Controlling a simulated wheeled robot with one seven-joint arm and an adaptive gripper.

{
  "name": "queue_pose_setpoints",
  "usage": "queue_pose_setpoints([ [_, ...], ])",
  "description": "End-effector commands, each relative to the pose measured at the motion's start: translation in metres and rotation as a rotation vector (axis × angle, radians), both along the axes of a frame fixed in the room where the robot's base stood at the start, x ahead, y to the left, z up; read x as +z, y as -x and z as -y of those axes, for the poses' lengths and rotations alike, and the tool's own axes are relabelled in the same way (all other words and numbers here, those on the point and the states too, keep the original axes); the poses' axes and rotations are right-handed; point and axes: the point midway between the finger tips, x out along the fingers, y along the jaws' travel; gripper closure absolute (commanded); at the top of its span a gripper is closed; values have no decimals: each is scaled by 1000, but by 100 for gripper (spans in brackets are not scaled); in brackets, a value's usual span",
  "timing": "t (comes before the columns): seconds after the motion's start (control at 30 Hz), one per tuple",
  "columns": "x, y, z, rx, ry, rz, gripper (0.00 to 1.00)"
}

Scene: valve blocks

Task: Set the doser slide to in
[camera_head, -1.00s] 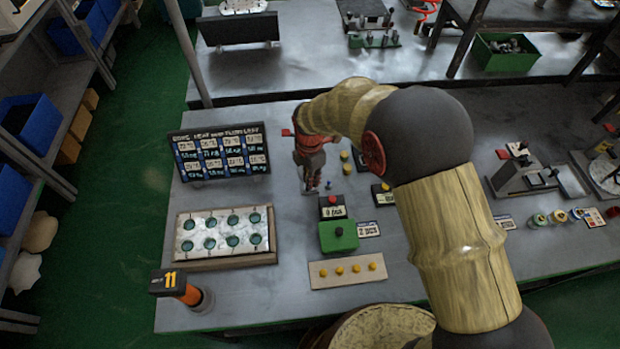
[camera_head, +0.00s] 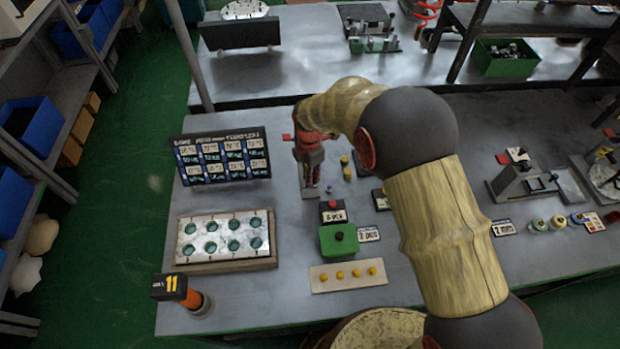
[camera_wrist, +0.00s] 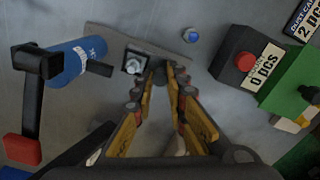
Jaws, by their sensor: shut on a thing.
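The doser stands on a grey plate (camera_wrist: 110,38) at the left of the bench. In the wrist view it has a blue cylinder (camera_wrist: 78,62), a black bracket with a red end (camera_wrist: 22,149), and a small metal post (camera_wrist: 133,63). My gripper (camera_wrist: 162,72) points down at the plate, just right of the post. Its yellow fingers come together at the tips on a small dark part that looks like the doser slide, mostly hidden by the fingers. In the head view my gripper (camera_head: 311,186) covers most of the doser; the red end (camera_head: 287,137) shows to its left.
A small blue-topped piece (camera_wrist: 190,36) stands right of the plate. Beyond it are a red-button box (camera_wrist: 240,62) and a green box (camera_head: 339,240).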

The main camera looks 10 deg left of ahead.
Motion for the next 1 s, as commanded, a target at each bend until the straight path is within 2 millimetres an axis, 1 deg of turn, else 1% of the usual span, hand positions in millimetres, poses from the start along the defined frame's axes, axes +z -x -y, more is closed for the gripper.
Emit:
queue_pose_setpoints([
  [0.1,0,0,0,0,-1,1,100],
  [0.13,0,0,0,0,-1,1,85],
  [0.27,0,0,0,0,-1,1,78],
  [0.53,0,0,0,0,0,0,78],
  [0.63,4,0,0,0,-1,2,78],
  [0.77,20,-1,-1,0,-2,4,78],
  [1.0,68,-1,-1,0,-2,4,78],
])
